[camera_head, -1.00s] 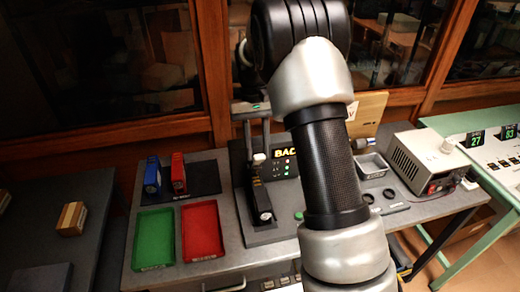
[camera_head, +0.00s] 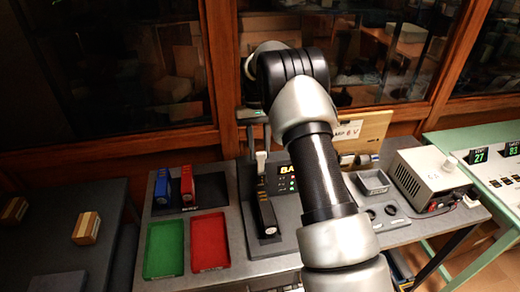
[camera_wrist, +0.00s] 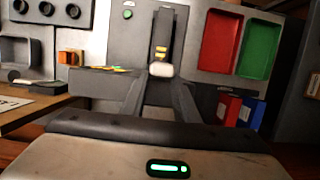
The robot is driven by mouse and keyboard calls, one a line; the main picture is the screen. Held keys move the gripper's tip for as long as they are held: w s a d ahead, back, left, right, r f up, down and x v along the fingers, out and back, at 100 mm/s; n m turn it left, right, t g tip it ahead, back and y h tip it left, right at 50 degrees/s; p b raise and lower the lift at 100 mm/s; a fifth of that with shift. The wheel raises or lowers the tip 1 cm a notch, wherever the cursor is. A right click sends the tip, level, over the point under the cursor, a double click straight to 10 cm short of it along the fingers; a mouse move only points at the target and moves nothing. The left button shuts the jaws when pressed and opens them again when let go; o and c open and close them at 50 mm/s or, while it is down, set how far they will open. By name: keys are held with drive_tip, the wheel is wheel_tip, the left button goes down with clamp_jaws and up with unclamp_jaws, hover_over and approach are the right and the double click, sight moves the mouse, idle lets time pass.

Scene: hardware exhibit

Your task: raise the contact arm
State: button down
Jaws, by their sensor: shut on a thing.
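The contact arm appears to be the dark lever (camera_head: 264,211) with a pale tip (camera_head: 262,157) on the grey panel beside the lit sign. Its pale tip also shows in the wrist view (camera_wrist: 160,70). My gripper (camera_head: 257,150) reaches down over the lever from behind, with its fingers at the pale tip. In the wrist view my gripper (camera_wrist: 160,80) has both fingers closed in on the tip, one on each side. The lever's lower pivot is hard to make out.
A green tray (camera_head: 164,249) and a red tray (camera_head: 209,242) lie left of the panel, with blue (camera_head: 162,187) and red (camera_head: 187,186) upright items behind. A pale power box (camera_head: 432,172) stands right. Wood-framed glass is close behind my arm.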

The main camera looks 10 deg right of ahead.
drive_tip(key=shift+w+f, duration=0.2)
drive_tip(key=shift+w, duration=0.05)
drive_tip(key=c, duration=1.6)
unclamp_jaws()
drive_tip(key=shift+c, duration=0.2)
drive_tip(key=shift+o, duration=1.4)
drive_tip(key=shift+w+f, duration=0.15)
drive_tip(key=shift+w, duration=0.05)
drive_tip(key=shift+s, duration=0.1)
drive_tip(key=v, duration=1.2)
drive_tip(key=shift+p, duration=0.35)
